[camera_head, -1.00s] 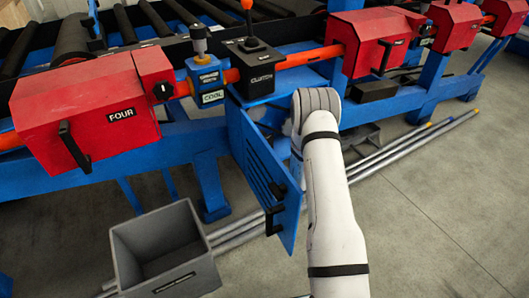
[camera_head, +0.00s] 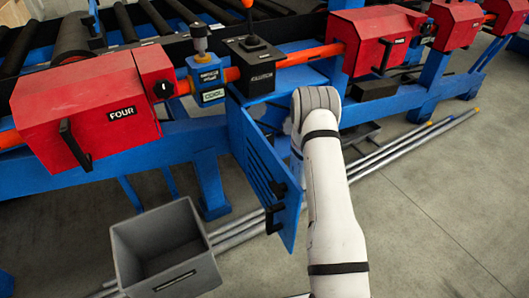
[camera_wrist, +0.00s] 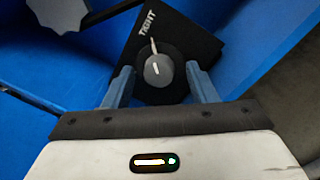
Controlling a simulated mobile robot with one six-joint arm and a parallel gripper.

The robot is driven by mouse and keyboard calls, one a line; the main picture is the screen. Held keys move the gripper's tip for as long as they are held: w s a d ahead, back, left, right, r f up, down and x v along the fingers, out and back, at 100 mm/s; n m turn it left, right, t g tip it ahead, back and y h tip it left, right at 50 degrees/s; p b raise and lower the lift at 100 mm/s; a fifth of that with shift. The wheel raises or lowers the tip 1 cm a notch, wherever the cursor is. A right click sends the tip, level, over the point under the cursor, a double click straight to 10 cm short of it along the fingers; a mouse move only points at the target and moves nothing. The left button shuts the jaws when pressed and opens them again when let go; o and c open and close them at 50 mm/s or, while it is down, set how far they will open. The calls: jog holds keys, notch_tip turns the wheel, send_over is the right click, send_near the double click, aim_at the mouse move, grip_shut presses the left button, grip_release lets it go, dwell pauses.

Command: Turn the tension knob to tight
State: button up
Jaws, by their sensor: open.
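The tension knob (camera_wrist: 157,72) shows in the wrist view as a dark round dial with a grey cap and a white line on it. It sits on a black plate (camera_wrist: 196,47) with the word TIGHT at its upper left. A thin pale mark stands just above the cap. My gripper (camera_wrist: 159,69) is open, with one blue-grey finger on each side of the knob. I cannot tell whether either finger touches it. In the head view the gripper and knob are hidden behind my white arm and the machine.
An open blue slotted door (camera_head: 265,175) hangs just left of my arm. A black CLUTCH box (camera_head: 252,65) with an orange-topped lever and red housings (camera_head: 85,105) line the machine. A grey bin (camera_head: 165,250) and metal rods (camera_head: 410,145) lie on the floor.

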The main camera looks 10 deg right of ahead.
jog(key=p+v, duration=0.2)
jog(key=v, duration=0.5)
jog(key=shift+s, duration=0.4)
jog(key=shift+d, duration=0.1)
